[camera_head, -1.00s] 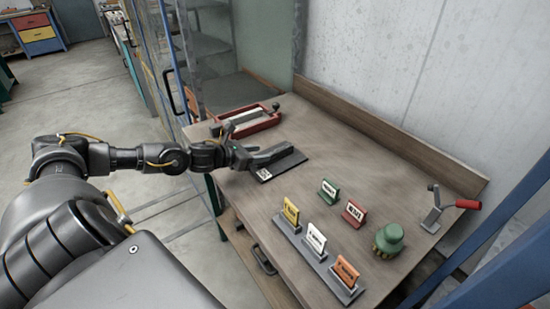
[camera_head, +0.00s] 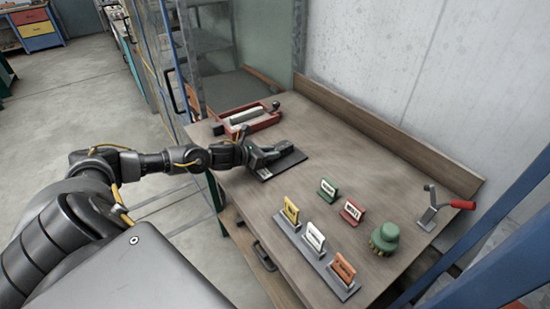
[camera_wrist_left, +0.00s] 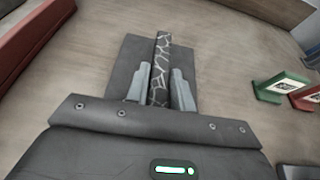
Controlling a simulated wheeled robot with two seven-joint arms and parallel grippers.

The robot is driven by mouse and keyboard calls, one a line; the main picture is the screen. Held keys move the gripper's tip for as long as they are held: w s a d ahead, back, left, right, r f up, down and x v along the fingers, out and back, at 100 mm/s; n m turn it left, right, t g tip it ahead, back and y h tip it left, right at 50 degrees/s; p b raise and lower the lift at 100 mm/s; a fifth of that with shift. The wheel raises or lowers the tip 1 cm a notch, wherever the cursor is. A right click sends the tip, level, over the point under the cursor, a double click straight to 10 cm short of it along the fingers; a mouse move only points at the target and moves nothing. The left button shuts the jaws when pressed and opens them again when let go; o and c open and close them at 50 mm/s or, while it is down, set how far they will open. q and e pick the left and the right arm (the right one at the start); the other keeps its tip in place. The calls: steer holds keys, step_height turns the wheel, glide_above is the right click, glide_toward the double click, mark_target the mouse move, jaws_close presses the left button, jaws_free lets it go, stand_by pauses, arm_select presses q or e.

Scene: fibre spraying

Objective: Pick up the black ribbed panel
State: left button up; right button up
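The black ribbed panel (camera_wrist_left: 161,60) is a narrow black strip with pale crack-like lines, standing on edge over a flat dark base plate (camera_wrist_left: 128,56) in the left wrist view. In the head view, the dark base plate (camera_head: 293,160) lies on the table and my left gripper (camera_head: 272,152) is over it, hiding most of the panel. In the left wrist view, the two grey fingers of my left gripper (camera_wrist_left: 160,87) are on either side of the panel, with narrow gaps, so they look open around it. My right gripper is not in view.
A red tray (camera_head: 249,121) is behind the plate. Green (camera_head: 327,190) and red (camera_head: 351,211) signs, a grey rack (camera_head: 318,260) with several signs, a green cap-like object (camera_head: 385,238) and a red-handled crank (camera_head: 440,204) are to the right. A wall closes the far side.

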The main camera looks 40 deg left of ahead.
arm_select(q)
jaws_close()
steer(key=shift+w+r, duration=0.1)
steer(key=shift+r, duration=0.05)
steer(key=shift+a+r+b, duration=0.1)
steer(key=shift+r+b, duration=0.55)
steer(key=shift+r, duration=0.2)
steer(key=s+r, duration=0.1)
steer(key=r, duration=0.1)
steer(key=s+a+r+b, duration=0.1)
steer(key=s+r, duration=0.1)
steer(key=s+a+r+b, duration=0.1)
steer(key=r, duration=0.1)
steer(key=shift+s+r, duration=0.25)
steer(key=shift+r, duration=0.05)
steer(key=a+r+b+v, duration=0.1)
steer(key=b+v, duration=0.3)
steer(key=v, duration=0.6)
steer(key=shift+w, duration=0.35)
steer(key=shift+a, duration=0.1)
